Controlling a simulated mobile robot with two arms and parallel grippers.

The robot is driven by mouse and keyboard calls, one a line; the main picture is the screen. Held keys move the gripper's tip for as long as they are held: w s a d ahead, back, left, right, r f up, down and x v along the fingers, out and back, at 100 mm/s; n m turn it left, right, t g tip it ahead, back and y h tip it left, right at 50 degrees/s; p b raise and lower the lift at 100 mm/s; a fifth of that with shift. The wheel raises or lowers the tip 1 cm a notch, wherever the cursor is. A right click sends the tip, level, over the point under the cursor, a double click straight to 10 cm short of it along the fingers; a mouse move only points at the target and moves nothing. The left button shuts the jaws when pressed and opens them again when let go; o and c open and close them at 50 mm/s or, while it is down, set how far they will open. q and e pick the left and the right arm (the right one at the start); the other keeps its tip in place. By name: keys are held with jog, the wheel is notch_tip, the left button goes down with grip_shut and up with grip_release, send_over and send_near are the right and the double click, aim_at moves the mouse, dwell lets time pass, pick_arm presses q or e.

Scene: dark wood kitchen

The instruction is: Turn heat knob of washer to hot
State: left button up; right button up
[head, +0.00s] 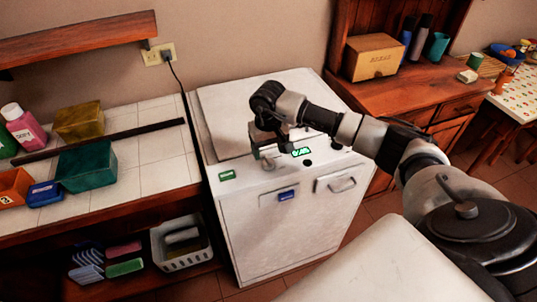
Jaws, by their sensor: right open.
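The white washer (245,220) stands in the middle of the head view, with its controls along the front edge of its top. A lit green display (301,152) and a small dark round control (307,163) show there. Another dark control (336,147) sits further right. My right arm reaches in from the right, across the washer top. My right gripper (268,156) is open and points down at the panel, just left of the display. A small grey knob-like part shows below it; I cannot tell whether the fingers touch it. Which control is the heat knob cannot be told. My left gripper is not in view.
A tiled counter (150,165) with boxes and a pink bottle (24,128) stands left of the washer. A white basket (181,243) sits on the shelf below. A power cord runs behind the washer.

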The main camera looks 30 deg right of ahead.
aim_at(269, 159)
jog(key=shift+f+p, duration=0.35)
jog(key=shift+f, duration=1.6)
jog(key=c, duration=0.9)
